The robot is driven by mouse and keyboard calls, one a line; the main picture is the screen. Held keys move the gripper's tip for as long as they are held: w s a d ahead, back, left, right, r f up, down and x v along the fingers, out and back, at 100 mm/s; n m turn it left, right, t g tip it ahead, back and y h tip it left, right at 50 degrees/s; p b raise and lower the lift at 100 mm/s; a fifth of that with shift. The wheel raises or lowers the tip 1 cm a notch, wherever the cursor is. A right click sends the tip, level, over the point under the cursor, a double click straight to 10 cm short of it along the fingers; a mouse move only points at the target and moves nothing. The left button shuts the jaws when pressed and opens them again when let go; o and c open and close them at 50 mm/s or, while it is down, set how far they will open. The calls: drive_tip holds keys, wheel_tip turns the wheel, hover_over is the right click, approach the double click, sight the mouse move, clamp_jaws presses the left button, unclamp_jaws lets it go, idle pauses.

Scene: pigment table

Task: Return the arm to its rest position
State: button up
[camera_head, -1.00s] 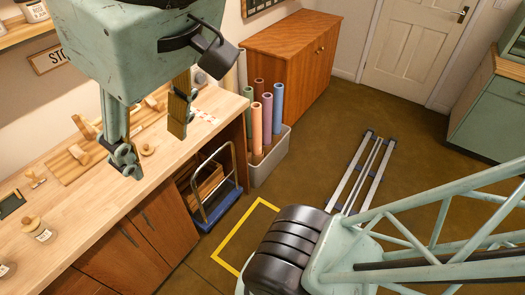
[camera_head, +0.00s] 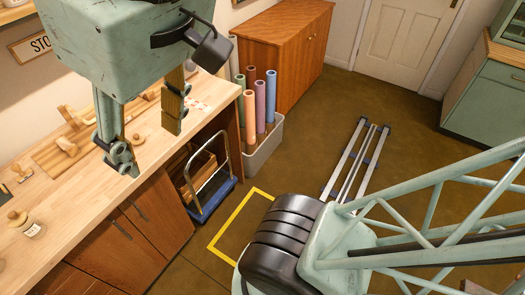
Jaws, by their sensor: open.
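My gripper (camera_head: 146,132) hangs from its pale green housing at the upper left of the head view. Its two fingers are spread apart with nothing between them. The wooden counter (camera_head: 75,217) lies behind and below the fingers in the picture. My lattice arm link runs across the lower right to a black ribbed joint. The housing hides part of the counter and wall.
A blue trolley (camera_head: 212,196), a grey bin (camera_head: 262,153) of coloured rolls and a wooden cabinet (camera_head: 270,48) stand beyond. Metal rails (camera_head: 352,165) lie on the floor (camera_head: 395,108), which is mostly clear.

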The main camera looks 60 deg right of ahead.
wheel_tip(320, 180, down, 7)
drive_tip(key=b, duration=0.5)
drive_tip(key=shift+s+r, duration=0.15)
drive_tip(key=shift+s, duration=0.05)
drive_tip(key=shift+a, duration=0.15)
